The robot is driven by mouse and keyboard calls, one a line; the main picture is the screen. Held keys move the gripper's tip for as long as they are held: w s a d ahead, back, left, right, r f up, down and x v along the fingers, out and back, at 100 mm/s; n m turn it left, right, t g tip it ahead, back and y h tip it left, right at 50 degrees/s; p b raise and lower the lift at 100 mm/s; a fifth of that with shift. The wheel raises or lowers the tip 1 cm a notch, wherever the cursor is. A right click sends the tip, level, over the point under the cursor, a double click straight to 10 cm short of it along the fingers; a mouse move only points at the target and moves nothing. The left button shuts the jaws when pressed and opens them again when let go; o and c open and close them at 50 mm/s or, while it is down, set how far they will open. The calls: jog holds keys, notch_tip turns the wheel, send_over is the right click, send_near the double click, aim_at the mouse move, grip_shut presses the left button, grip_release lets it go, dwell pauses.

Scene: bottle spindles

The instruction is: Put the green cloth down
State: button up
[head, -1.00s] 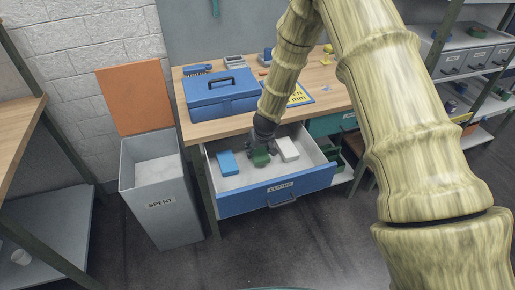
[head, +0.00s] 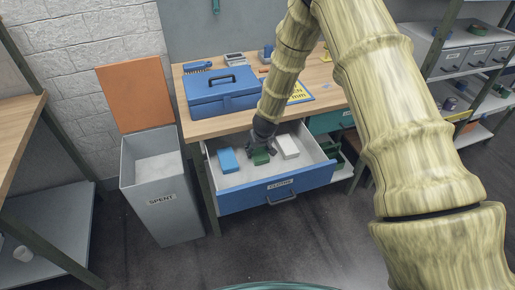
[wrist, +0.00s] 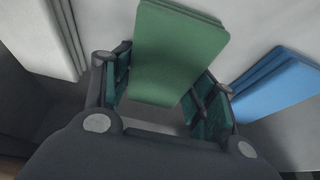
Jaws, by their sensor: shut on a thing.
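The green cloth (head: 261,158), a folded pad, is at the drawer between the blue and white cloths. In the wrist view the green cloth (wrist: 178,50) lies between my finger pads. My gripper (head: 262,148) points down into the open drawer and is shut on the cloth's near part; it also shows in the wrist view (wrist: 165,95). I cannot tell whether the cloth's underside touches the drawer floor. The open blue-fronted drawer (head: 278,192) has a pale inside and a label on its front.
A blue cloth (head: 228,161) lies left of the green one, a white cloth (head: 288,147) right. A blue toolbox (head: 222,96) stands on the wooden bench above. A grey bin (head: 162,207) labelled SPENT, its orange lid up, stands left of the drawer. The drawer floor in front is bare.

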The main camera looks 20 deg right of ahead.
jog(key=shift+f, duration=0.1)
jog(key=o, duration=1.1)
jog(key=shift+c, duration=0.2)
jog(key=shift+s+r, duration=0.1)
jog(key=shift+r, duration=0.55)
jog(key=b+v, duration=0.2)
jog(key=v, duration=0.8)
jog(key=shift+s+d, duration=0.25)
